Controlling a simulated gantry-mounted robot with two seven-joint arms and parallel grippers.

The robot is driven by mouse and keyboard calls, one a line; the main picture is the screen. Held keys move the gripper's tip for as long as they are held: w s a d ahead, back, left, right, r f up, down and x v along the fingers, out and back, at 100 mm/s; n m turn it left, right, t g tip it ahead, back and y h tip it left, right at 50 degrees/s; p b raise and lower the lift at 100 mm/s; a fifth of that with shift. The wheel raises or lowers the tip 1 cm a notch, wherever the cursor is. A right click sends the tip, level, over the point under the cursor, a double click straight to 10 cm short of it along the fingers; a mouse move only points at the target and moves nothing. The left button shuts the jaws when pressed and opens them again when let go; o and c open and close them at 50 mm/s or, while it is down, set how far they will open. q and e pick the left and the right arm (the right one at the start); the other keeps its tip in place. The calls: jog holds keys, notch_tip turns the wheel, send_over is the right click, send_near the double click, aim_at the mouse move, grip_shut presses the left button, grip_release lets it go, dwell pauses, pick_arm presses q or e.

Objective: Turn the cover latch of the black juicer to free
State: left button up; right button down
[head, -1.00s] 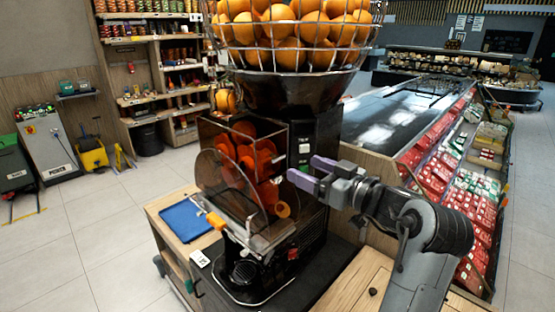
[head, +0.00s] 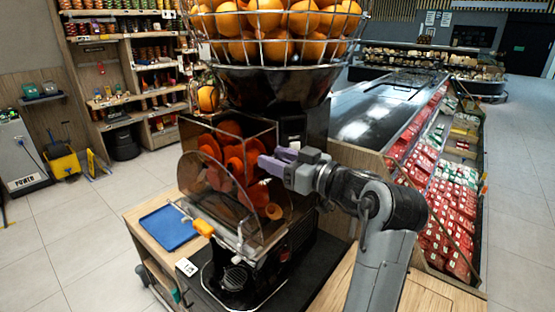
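The black juicer (head: 290,218) stands on a wooden counter, with a clear front cover (head: 205,190) over its orange-red pressing parts (head: 228,152). I cannot make out the cover latch; the gripper may hide it.
A wire basket of oranges (head: 275,32) stands on top of the juicer. A blue tray (head: 170,228) lies on the counter at left, near a small white card (head: 187,267). A display of red packages (head: 440,190) is to the right. Open floor lies at left.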

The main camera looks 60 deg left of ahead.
pick_arm(q)
jog(key=c, duration=0.5)
jog(key=n+b, duration=0.3)
jog(key=n, duration=0.3)
jog(key=n+b, duration=0.3)
jog(key=n, duration=0.3)
jog(key=n+b, duration=0.3)
jog(key=n, duration=0.2)
jog(key=shift+s+f+n, duration=0.2)
jog(key=shift+f+n, duration=0.15)
jog(key=shift+n, duration=0.05)
dwell(0.4)
